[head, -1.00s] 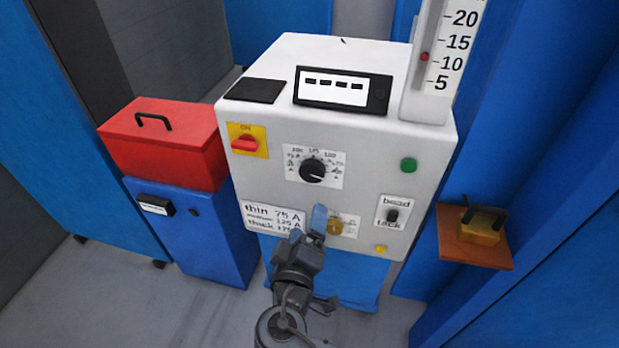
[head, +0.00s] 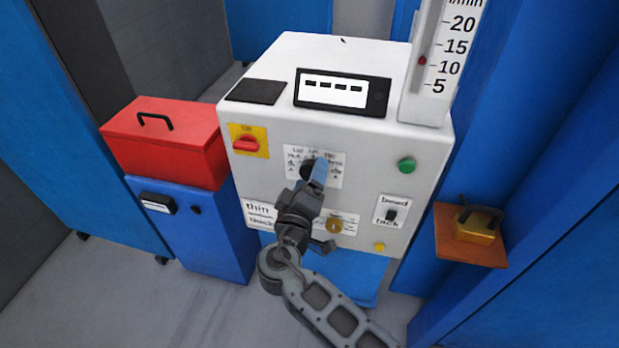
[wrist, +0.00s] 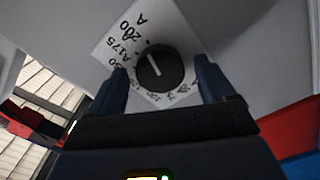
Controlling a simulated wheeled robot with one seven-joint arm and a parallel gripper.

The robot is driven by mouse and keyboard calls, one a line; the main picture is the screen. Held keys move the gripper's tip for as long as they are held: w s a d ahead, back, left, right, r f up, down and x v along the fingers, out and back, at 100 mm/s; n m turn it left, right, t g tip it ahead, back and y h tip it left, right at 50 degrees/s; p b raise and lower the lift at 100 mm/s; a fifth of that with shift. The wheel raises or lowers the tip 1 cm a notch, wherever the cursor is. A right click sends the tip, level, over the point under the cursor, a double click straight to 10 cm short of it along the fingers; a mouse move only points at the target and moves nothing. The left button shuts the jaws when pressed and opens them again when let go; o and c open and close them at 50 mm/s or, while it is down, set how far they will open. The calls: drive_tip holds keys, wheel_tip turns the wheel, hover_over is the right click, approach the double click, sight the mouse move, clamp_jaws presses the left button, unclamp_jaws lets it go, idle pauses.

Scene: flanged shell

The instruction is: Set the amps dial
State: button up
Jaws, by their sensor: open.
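The amps dial is a round black knob (wrist: 159,69) with a white pointer line, on a white scale plate (wrist: 122,39) marked in amps, including 175 and 200. In the wrist view it sits between the two blue fingers of my open gripper (wrist: 161,85), with visible space beside it; I cannot tell whether the fingers touch it. In the head view my gripper (head: 315,172) is in front of the scale plate (head: 334,157) and hides most of the dial (head: 307,167).
The white machine front also carries a red switch (head: 246,144), a green button (head: 407,165), a brass knob (head: 334,225) and a bead/tack switch (head: 391,215). A red box (head: 170,145) stands to the left.

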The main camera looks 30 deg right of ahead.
drive_tip(key=c, duration=1.1)
drive_tip(key=shift+o, duration=0.2)
drive_tip(key=shift+n, duration=0.3)
drive_tip(key=shift+n+p, duration=0.45)
drive_tip(key=shift+n, duration=2.65)
drive_tip(key=o, duration=1.1)
drive_tip(key=shift+c, duration=0.2)
